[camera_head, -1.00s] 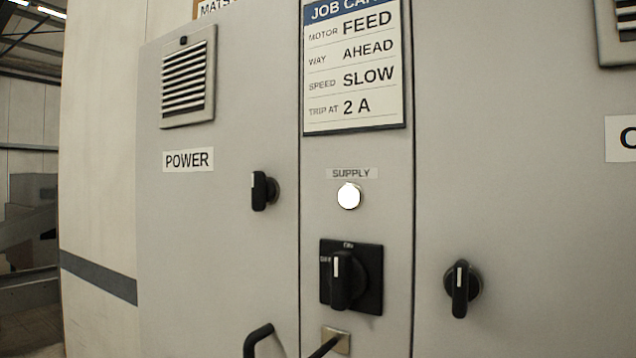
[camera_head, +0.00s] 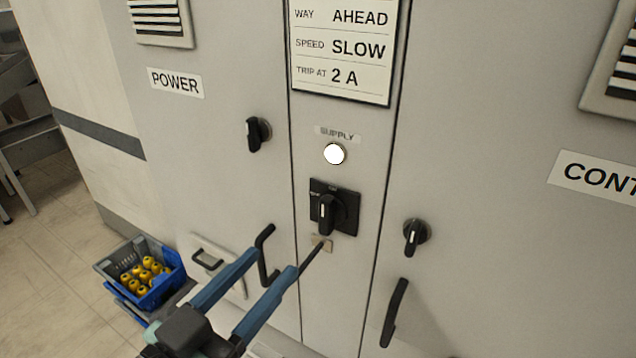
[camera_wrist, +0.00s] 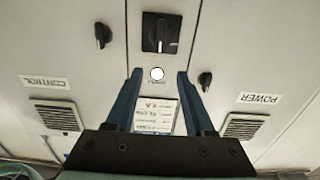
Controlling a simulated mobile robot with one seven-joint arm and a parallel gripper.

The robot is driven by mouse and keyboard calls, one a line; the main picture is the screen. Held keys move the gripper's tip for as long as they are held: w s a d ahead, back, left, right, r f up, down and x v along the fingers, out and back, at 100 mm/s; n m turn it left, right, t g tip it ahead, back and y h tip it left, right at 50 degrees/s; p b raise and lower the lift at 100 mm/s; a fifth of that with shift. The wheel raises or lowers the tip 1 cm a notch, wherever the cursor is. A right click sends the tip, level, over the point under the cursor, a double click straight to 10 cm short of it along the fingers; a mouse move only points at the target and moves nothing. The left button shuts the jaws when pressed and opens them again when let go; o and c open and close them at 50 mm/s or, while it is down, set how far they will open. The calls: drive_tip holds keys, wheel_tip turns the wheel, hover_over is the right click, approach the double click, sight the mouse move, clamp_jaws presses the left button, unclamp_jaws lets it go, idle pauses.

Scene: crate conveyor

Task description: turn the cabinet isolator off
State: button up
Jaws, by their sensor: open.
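The cabinet isolator (camera_head: 327,212) is a black rotary handle on a square black plate, below the SUPPLY lamp (camera_head: 334,154). Its grip stands about upright, white mark toward the ON label at the top. My gripper (camera_head: 273,262) has two blue fingers, open and empty, lower left of the isolator in the head view. In the wrist view, which is upside down, the isolator (camera_wrist: 161,33) lies beyond the open fingertips (camera_wrist: 160,74), apart from them. The lamp shows white between the tips.
Smaller black knobs sit on the POWER door (camera_head: 256,134) and the right door (camera_head: 415,236). Black pull handles stick out at the left (camera_head: 264,238) and right (camera_head: 395,312). A dark rod slants from a small brass plate (camera_head: 320,244). A blue crate (camera_head: 155,294) of yellow parts stands lower left.

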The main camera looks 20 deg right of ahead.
sight(323, 207)
drive_tip(key=p+x, duration=0.5)
drive_tip(key=x, duration=0.7)
drive_tip(key=shift+r+p, duration=0.1)
drive_tip(key=shift+p, duration=0.2)
drive_tip(key=shift+w+d, duration=0.35)
clamp_jaws()
